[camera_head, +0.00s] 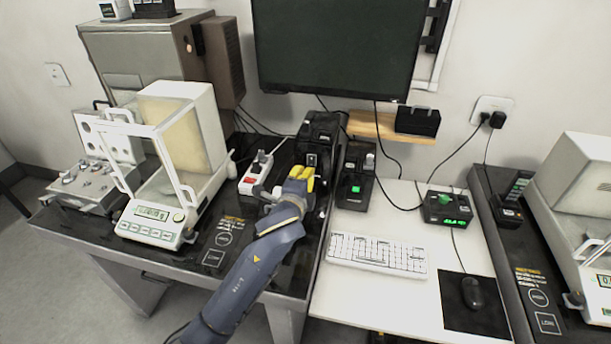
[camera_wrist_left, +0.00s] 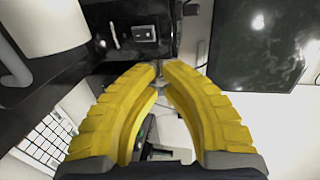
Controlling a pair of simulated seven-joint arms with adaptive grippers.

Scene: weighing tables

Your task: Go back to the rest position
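My left arm reaches up from the bottom of the head view. Its yellow-fingered left gripper (camera_head: 300,176) is over the right part of the dark weighing table (camera_head: 225,262), beside the white power strip (camera_head: 256,172). In the left wrist view the two yellow fingers of this gripper (camera_wrist_left: 160,68) bow together and their tips all but meet. I see nothing held between them. My right gripper is in neither view.
A balance (camera_head: 152,222) with a glass-doored chamber stands left of my arm. Right of it are a white keyboard (camera_head: 376,254), a black mouse (camera_head: 472,292) and a small black device with green lights (camera_head: 446,207). A dark monitor (camera_head: 338,45) hangs behind.

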